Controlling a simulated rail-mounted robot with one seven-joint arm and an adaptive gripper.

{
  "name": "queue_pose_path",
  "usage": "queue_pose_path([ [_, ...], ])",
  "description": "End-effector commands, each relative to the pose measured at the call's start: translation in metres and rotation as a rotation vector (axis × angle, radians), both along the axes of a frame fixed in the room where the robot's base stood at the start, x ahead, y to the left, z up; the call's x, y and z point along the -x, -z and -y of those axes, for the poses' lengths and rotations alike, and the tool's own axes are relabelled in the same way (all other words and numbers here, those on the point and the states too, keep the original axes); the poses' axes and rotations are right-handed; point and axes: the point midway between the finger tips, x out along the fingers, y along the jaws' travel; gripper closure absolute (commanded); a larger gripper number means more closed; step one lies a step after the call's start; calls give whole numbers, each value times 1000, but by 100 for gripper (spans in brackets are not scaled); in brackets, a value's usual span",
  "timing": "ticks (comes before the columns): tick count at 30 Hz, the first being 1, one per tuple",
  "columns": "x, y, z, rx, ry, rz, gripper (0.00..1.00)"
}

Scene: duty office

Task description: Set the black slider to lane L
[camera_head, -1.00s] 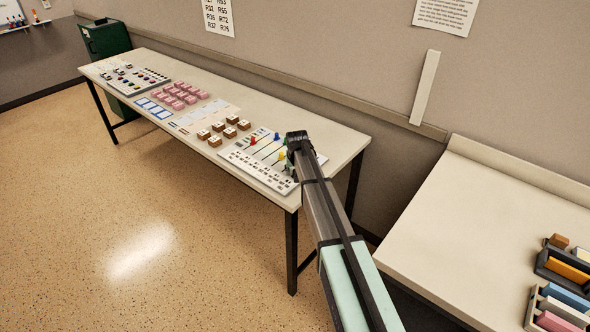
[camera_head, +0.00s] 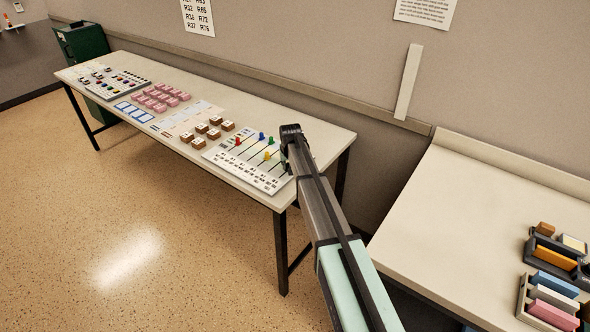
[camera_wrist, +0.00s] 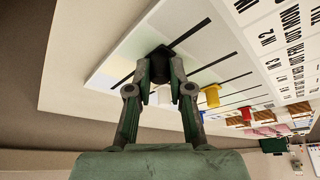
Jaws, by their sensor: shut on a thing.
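The white slider panel (camera_head: 270,184) lies on the right end of the long table. In the wrist view the panel (camera_wrist: 187,18) shows dark slots and printed lane labels. My gripper (camera_wrist: 159,70) is shut on the black slider (camera_wrist: 158,52), whose dark knob shows between and beyond the fingertips. In the head view my gripper (camera_head: 291,138) is over the panel's right part and hides the black slider. A white knob (camera_wrist: 188,90) is close beside the right finger in the wrist view. I cannot read which lane is L.
Wooden blocks (camera_head: 215,120) and pink blocks (camera_head: 160,97) are farther left. A second table (camera_head: 440,230) is at the right.

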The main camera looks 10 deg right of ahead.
Motion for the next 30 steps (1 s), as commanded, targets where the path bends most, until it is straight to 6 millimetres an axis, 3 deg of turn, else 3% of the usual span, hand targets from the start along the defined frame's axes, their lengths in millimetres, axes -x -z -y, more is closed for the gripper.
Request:
queue_pose_path([
  [9, -4, 0, -6, -1, -11, 0, 100],
  [10, -4, 0, -6, -1, -11, 0, 73],
  [12, -3, 0, -6, -1, -11, 0, 55],
  [23, -2, -2, -6, -1, -11, 0, 55],
  [30, 10, -29, -6, -1, -11, 1, 55],
])
